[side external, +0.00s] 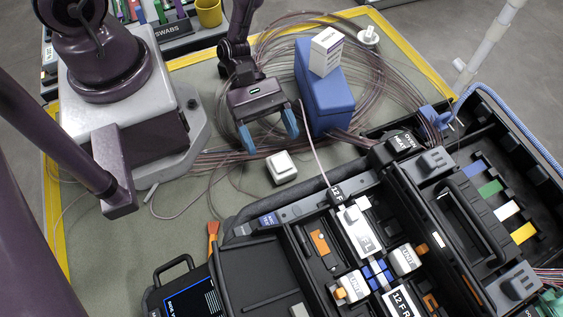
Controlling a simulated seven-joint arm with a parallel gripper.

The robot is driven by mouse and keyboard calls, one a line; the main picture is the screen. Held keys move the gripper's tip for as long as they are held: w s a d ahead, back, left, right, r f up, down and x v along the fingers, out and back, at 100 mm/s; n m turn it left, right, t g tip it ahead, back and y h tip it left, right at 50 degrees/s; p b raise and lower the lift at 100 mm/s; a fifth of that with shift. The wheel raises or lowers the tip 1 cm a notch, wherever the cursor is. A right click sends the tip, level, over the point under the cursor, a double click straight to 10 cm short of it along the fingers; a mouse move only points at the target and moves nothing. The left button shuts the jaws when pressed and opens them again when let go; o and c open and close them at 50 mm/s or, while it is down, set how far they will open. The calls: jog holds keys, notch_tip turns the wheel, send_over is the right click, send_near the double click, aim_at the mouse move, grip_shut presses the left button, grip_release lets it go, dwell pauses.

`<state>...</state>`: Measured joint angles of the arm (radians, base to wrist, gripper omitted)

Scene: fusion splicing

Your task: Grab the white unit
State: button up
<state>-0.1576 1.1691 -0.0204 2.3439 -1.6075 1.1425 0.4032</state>
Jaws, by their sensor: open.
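My gripper (268,135) is open, its two blue fingertips apart and pointing down, empty. A small white square unit (282,167) lies on the green mat just below and slightly right of the fingertips in the picture, apart from them. Other white pieces are in view: a white box (326,51) with printed text on top of a blue container (322,92), a white labelled block (358,231) in the black case, and two small white blocks (405,259) (352,287) beside blue parts there. Which one the task means cannot be told.
The open black case (275,259) fills the lower right. Coiled thin cables (280,40) lie behind and around the blue container. A cable runs from near my gripper into the case. A handled screen device (187,299) is at the bottom. Bare mat (150,240) is free at left.

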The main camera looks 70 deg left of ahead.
aim_at(280, 159)
jog(key=shift+x, duration=2.95)
jog(key=c, duration=1)
